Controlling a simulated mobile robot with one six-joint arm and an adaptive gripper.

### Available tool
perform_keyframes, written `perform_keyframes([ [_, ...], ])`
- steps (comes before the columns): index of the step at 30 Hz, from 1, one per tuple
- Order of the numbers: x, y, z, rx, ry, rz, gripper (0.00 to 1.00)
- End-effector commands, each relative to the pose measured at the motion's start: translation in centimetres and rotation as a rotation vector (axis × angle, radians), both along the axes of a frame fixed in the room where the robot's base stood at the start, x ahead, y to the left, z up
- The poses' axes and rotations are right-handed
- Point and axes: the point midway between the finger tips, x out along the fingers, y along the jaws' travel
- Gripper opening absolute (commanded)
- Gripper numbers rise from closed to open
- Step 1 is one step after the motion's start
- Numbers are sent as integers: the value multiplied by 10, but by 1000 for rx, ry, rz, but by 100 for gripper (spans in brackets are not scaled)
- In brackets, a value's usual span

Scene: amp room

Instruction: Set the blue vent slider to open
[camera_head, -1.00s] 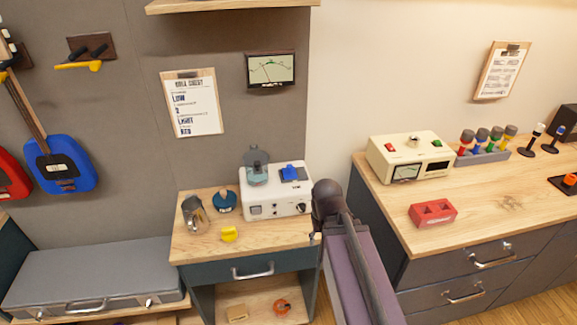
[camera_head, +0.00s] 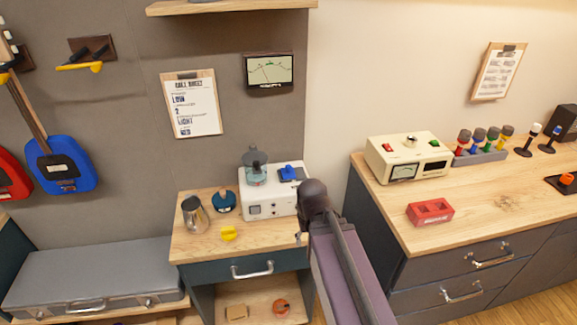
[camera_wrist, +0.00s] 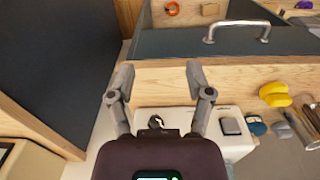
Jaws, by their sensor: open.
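The blue vent slider (camera_head: 289,172) sits on a dark plate on top of the white box (camera_head: 262,205), at its right side. I cannot tell its exact setting at this size. My gripper (camera_wrist: 160,76) is open and empty in the wrist view, its two fingers apart above the wooden top's front edge. The slider is not visible in the wrist view. In the head view my arm covers the right end of the box, and my gripper is mostly hidden.
A glass vessel (camera_head: 255,167) stands on the box's left. A wooden counter (camera_head: 490,205) with a cream meter unit (camera_head: 408,158) is at right.

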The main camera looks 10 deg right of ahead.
Motion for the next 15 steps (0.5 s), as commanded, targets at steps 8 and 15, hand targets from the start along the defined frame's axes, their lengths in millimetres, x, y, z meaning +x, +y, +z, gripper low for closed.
perform_keyframes([
  [8,40,0,30,0,0,36,67],
  [15,106,2,75,0,0,108,67],
])
